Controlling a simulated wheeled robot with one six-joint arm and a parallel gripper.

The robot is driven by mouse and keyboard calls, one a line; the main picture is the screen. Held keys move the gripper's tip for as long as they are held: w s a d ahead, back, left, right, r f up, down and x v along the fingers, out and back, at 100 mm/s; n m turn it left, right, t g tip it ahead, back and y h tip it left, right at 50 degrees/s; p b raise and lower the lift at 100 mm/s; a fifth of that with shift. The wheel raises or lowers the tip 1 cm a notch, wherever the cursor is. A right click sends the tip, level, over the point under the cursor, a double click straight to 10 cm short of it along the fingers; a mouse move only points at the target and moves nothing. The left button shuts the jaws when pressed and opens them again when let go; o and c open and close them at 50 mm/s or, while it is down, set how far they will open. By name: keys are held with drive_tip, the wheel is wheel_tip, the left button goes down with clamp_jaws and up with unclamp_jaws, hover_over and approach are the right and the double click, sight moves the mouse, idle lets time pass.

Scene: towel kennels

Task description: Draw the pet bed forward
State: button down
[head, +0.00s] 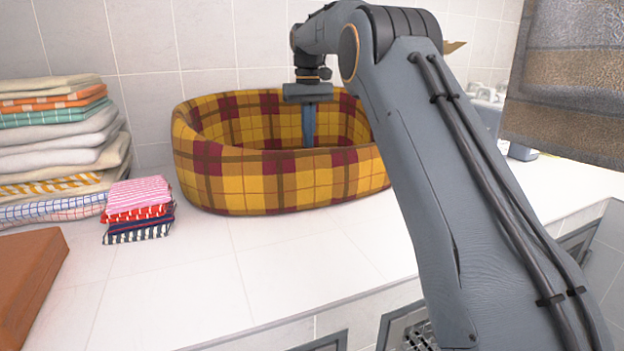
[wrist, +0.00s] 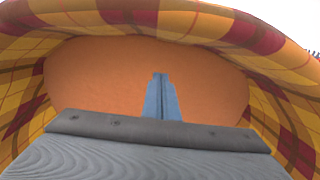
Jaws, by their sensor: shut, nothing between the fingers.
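The pet bed (head: 285,183) is an oval basket in yellow and dark red plaid. It stands on the white tiled counter near the back wall. In the wrist view its plaid wall (wrist: 190,22) curves around an orange inner floor (wrist: 100,75). My gripper (head: 309,140) points down inside the bed, behind its front wall. Its blue fingers are shut together with nothing between them, and they also show in the wrist view (wrist: 160,95). The front wall hides the fingertips in the head view, so I cannot tell whether they touch the bed. My arm covers the bed's right end.
A tall stack of folded towels (head: 60,150) stands left of the bed, with a small pile of folded cloths (head: 138,210) beside it. A brown block (head: 28,285) lies at the front left. The counter (head: 200,275) before the bed is clear. A grey-brown hanging cloth (head: 570,85) is at upper right.

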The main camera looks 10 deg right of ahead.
wheel_tip(320, 180, down, 9)
drive_tip(key=p, duration=0.3)
drive_tip(key=shift+s+a+f, duration=0.1)
drive_tip(key=shift+s+f, duration=0.2)
drive_tip(key=shift+f, duration=0.1)
drive_tip(key=shift+s+d+r+p, duration=0.1)
drive_tip(key=shift+s+d+p, duration=0.15)
drive_tip(key=shift+s+p, duration=0.6)
drive_tip(key=shift+s+d+f, duration=0.15)
drive_tip(key=shift+s+f, duration=0.05)
drive_tip(key=shift+s, duration=0.65)
